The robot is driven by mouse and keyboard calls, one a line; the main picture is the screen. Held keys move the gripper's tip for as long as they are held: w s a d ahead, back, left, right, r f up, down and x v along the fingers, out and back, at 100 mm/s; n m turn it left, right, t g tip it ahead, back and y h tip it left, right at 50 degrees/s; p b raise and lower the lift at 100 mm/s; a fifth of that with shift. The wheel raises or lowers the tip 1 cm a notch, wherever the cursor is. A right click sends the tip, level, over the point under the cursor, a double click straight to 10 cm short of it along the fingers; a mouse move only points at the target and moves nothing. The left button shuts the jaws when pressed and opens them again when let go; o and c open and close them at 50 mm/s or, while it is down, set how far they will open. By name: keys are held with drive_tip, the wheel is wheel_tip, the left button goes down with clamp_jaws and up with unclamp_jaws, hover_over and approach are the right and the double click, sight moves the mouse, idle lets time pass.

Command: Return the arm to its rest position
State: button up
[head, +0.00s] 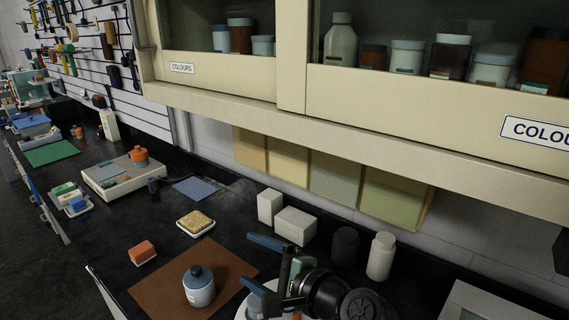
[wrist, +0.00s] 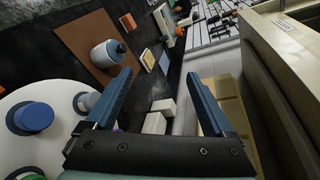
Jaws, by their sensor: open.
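My gripper (head: 268,265) is at the lower middle of the head view, above the black bench. Its two blue fingers are spread apart with nothing between them. It also shows in the wrist view (wrist: 165,103), with the fingers reaching upward and a gap between them. My dark arm links hide part of the bench and a round white surface (head: 243,308) beside the gripper. In the wrist view this white surface (wrist: 52,100) carries a blue-capped item (wrist: 34,117).
A blue-and-white jar (head: 199,289) stands on a brown mat (head: 158,293). White boxes (head: 295,226), a dark jar (head: 345,246) and a white bottle (head: 381,256) stand behind the gripper. An overhead cabinet (head: 294,70) hangs above. A sponge dish (head: 196,223) and scale (head: 124,176) lie further left.

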drive_tip(key=s+d+r+n+t+h, duration=0.1)
drive_tip(key=d+r+n+t+h, duration=0.3)
drive_tip(key=r, duration=0.8)
drive_tip(key=s+a+r+n+t+h, duration=0.15)
drive_tip(key=r+n+t, duration=0.35)
drive_tip(key=r, duration=0.8)
drive_tip(key=s+d+r+n+t+h, duration=0.2)
drive_tip(key=s+r+n+t+h, duration=0.3)
drive_tip(key=s+r, duration=1.1)
drive_tip(key=r+t, duration=0.1)
drive_tip(key=t, duration=0.2)
drive_tip(key=shift+d+n, duration=0.15)
drive_tip(key=shift+n, duration=0.15)
